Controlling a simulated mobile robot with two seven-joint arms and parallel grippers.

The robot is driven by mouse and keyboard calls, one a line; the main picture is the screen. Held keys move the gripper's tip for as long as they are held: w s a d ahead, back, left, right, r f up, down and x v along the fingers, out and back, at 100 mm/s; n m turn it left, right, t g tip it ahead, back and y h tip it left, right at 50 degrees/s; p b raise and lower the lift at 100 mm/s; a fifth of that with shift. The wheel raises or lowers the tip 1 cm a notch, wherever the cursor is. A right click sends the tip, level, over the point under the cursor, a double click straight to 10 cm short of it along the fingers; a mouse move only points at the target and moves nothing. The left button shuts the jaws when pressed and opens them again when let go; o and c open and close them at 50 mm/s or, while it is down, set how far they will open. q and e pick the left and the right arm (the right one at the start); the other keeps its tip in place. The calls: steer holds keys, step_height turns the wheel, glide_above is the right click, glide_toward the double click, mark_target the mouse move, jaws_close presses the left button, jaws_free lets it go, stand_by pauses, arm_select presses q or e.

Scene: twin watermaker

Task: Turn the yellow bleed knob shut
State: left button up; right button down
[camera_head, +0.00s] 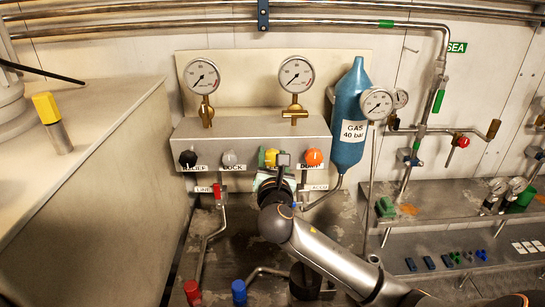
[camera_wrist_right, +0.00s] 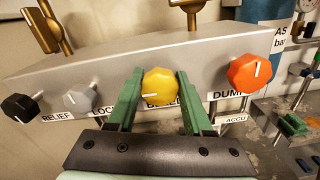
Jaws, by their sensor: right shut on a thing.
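The yellow bleed knob (camera_head: 271,157) is on the front of the grey manifold box, between the grey LOCK knob and the orange DUMP knob. In the right wrist view the yellow knob (camera_wrist_right: 160,84) sits between the two green fingers of my right gripper (camera_wrist_right: 158,90), which are shut on its sides. Its white pointer line points to the left. In the head view my right gripper (camera_head: 272,172) covers the knob's lower part and most of its label. My left gripper is not in view.
The black RELIEF knob (camera_head: 188,159), grey LOCK knob (camera_head: 229,158) and orange DUMP knob (camera_head: 313,157) flank it. Two gauges (camera_head: 202,76) stand above. A blue gas cylinder (camera_head: 349,125) is close on the right. A red-handled lever (camera_head: 218,193) hangs below left.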

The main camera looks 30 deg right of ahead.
steer(key=m, duration=0.4)
steer(key=shift+f, duration=0.1)
steer(key=m, duration=0.4)
steer(key=shift+s+d+f+m, duration=0.1)
steer(key=shift+m, duration=0.3)
steer(key=m, duration=0.4)
steer(key=shift+f, duration=0.1)
steer(key=shift+m+b, duration=0.65)
steer(key=shift+m, duration=1.85)
steer(key=shift+c, duration=1.5)
jaws_free()
